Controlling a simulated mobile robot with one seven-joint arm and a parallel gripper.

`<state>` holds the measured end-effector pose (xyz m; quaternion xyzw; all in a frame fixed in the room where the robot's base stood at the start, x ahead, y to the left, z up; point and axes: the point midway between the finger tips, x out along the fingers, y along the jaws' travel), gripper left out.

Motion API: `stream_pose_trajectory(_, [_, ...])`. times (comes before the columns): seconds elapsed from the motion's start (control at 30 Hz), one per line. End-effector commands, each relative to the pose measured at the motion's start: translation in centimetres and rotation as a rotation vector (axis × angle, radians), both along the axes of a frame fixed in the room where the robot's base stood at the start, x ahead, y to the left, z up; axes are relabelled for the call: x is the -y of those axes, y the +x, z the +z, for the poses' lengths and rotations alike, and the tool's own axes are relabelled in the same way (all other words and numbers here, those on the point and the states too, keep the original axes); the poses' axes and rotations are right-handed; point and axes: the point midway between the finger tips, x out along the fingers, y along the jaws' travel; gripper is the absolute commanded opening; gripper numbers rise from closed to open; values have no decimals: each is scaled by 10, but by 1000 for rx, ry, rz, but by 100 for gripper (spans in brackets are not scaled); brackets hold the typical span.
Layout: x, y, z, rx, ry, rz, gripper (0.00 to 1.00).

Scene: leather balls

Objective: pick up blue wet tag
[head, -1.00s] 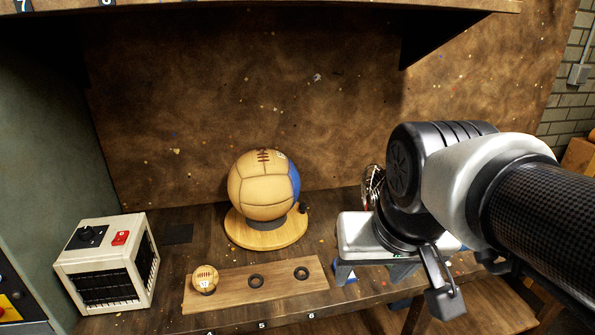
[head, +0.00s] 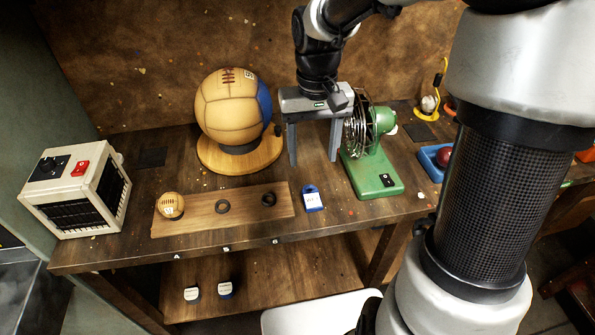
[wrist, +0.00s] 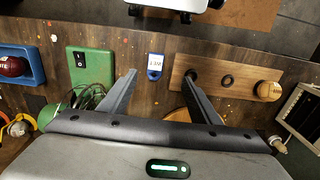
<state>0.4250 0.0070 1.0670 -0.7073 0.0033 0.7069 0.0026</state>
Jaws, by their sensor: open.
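The blue wet tag (head: 312,198) is a small blue piece with a white label. It lies on the workbench between the wooden strip and the green fan. My gripper (head: 313,160) points down behind it, between the big ball and the fan, with its two grey fingers wide apart and nothing between them. In the wrist view the tag (wrist: 155,66) shows its label facing up, in the gap ahead of the open fingers (wrist: 161,75). Nothing covers the tag, and the fingers do not appear to touch it.
A tan leather ball (head: 229,108) on a wooden stand (head: 215,160) is left of my gripper. The green fan (head: 372,172) stands close on its right. A wooden strip (head: 190,218) holds a small ball (head: 170,205). A cream heater box (head: 75,190) is far left.

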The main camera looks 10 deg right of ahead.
Motion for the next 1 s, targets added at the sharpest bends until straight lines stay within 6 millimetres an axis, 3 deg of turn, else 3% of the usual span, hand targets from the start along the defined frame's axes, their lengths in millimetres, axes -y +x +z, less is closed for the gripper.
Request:
stream_pose_trajectory(0.5, [1, -1, -104, -5, 2, 2, 57])
stream_pose_trajectory(0.77, [2, 1, -123, -1, 0, 2, 57])
stream_pose_trajectory(1.0, [8, 4, -158, -4, 1, 2, 57])
